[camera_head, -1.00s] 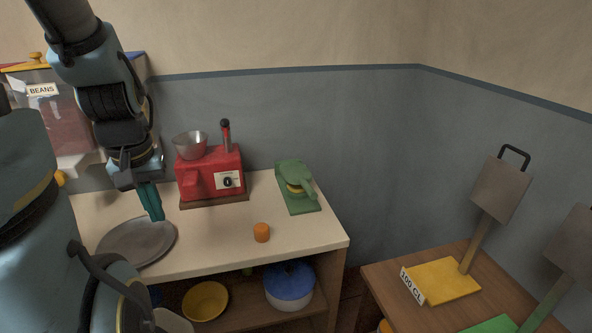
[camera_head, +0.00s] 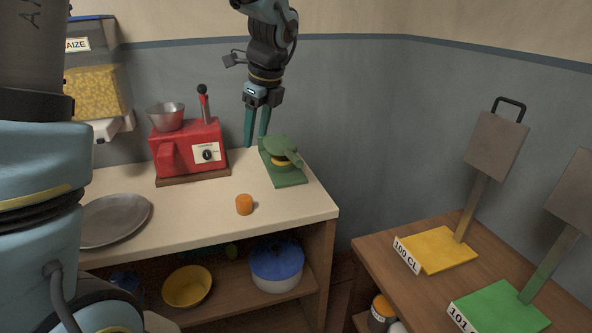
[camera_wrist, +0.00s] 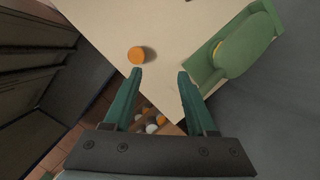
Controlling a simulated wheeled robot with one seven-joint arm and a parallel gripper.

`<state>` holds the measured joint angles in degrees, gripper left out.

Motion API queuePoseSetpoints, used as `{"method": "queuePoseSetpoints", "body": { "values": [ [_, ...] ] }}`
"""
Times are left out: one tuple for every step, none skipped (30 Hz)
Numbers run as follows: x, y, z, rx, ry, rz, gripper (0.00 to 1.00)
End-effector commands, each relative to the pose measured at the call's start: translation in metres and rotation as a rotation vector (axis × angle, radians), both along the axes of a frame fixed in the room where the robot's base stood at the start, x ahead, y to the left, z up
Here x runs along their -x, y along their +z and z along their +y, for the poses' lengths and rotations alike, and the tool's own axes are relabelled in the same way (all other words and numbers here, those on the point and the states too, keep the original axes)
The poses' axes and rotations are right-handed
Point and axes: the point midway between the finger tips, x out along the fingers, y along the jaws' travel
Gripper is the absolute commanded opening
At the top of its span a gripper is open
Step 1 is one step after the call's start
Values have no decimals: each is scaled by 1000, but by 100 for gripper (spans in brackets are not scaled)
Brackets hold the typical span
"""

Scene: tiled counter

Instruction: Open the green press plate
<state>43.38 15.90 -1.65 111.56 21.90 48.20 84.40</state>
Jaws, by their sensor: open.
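The green press (camera_head: 284,174) stands at the right back of the cream counter, its round green plate (camera_head: 279,145) down over a yellowish disc, with a handle pointing front right. In the wrist view the press (camera_wrist: 238,48) is at the upper right, with its plate seen from above. My gripper (camera_head: 256,143) is open and empty, fingers pointing down, just left of and above the press. In the wrist view my gripper (camera_wrist: 159,74) shows its two teal fingers spread apart, with nothing between them. It does not appear to touch the press.
A red machine (camera_head: 188,149) with a metal bowl stands left of the press. An orange cylinder (camera_head: 244,204) sits on the counter in front. A grey plate (camera_head: 113,219) lies at the left. A side table (camera_head: 390,262) with yellow and green stands is at the right.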

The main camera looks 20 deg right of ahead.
Motion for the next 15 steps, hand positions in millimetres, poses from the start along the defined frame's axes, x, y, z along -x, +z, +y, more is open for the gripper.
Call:
{"method": "queuePoseSetpoints", "body": {
  "values": [
    [4,-8,-29,-49,-167,-9,57],
    [6,-7,-43,-81,-262,-14,57],
    [10,-6,-59,-122,-376,-20,57],
    [12,-5,-70,-150,-452,-24,57],
    [15,-4,-80,-176,-521,-27,57],
    [18,-3,-91,-207,-598,-32,57],
    [21,-1,-98,-226,-647,-36,57],
    [22,0,-104,-241,-686,-38,57],
    [25,1,-110,-260,-729,-40,57],
    [25,2,-113,-271,-753,-42,57],
    [26,2,-115,-279,-770,-43,57],
    [26,2,-116,-286,-784,-42,57],
    [26,1,-117,-287,-789,-42,57],
    [25,-1,-117,-290,-792,-41,57],
    [23,-4,-116,-290,-791,-40,57]
  ]
}}
